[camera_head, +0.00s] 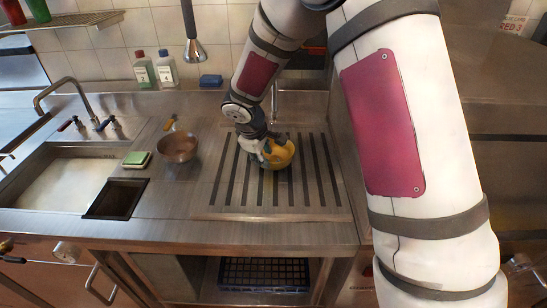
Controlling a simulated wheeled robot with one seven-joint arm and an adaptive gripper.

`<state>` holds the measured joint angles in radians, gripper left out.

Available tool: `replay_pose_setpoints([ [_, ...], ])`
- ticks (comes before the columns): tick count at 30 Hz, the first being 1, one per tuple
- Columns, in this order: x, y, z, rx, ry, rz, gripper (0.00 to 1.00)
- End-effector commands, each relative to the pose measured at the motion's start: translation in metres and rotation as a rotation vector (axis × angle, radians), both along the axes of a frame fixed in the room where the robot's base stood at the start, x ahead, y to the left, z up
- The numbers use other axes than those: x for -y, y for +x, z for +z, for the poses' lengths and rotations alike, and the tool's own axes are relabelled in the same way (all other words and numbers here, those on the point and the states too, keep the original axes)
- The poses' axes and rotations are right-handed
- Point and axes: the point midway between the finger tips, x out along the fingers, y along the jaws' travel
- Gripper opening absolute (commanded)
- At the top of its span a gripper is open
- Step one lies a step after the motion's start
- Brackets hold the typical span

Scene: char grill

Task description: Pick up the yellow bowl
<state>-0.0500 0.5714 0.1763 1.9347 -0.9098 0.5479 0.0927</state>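The yellow bowl (281,156) sits on the slatted drain area of the steel counter, right of the picture's middle. My gripper (268,153) is at the bowl's left and upper rim, with its fingers reaching down at the bowl. The fingertips are small and partly hidden against the bowl, so I cannot tell whether they are closed on its rim or only touching it. The bowl looks roughly upright and low over the slats; whether it is lifted off them is not clear.
A brown metal bowl (178,147) stands left of the slats, near a green sponge (136,158). Two bottles (155,68) and a blue block (210,80) stand at the back. A sink (65,180) lies at the left. The slats' front part is clear.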

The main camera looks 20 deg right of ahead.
Motion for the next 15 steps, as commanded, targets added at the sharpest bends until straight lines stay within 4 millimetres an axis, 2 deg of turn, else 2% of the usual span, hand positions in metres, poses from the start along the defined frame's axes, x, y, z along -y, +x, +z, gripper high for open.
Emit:
replay_pose_setpoints([
  [9,0.007,0.012,-0.036,-0.001,0.0,-0.001,0.28],
  [15,0.009,0.016,-0.045,0.0,0.0,-0.001,0.28],
])
